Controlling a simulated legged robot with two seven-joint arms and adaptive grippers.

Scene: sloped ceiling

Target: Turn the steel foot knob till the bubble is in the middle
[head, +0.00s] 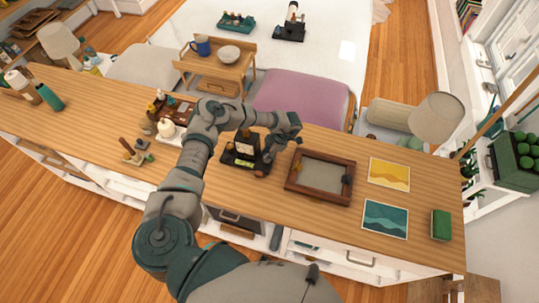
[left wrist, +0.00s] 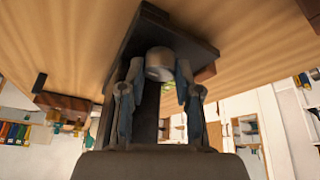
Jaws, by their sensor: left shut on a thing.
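The steel foot knob (left wrist: 160,64) shows in the left wrist view as a short, light metal cylinder beside a dark plate (left wrist: 165,30). My left gripper (left wrist: 160,78) has one finger on each side of the knob and is shut on it. In the head view the left gripper (head: 266,160) points down at the right side of a small black stand (head: 240,158) on the wooden counter. The knob is hidden there by the gripper. I cannot make out the bubble in either view. My right gripper is not in view.
The wooden counter (head: 440,185) holds a wood-framed grey panel (head: 325,173) right of the stand. Two cards, yellow (head: 389,174) and teal (head: 385,218), and a green box (head: 441,225) lie farther right. A dark tray (head: 178,110) with small items is to the left.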

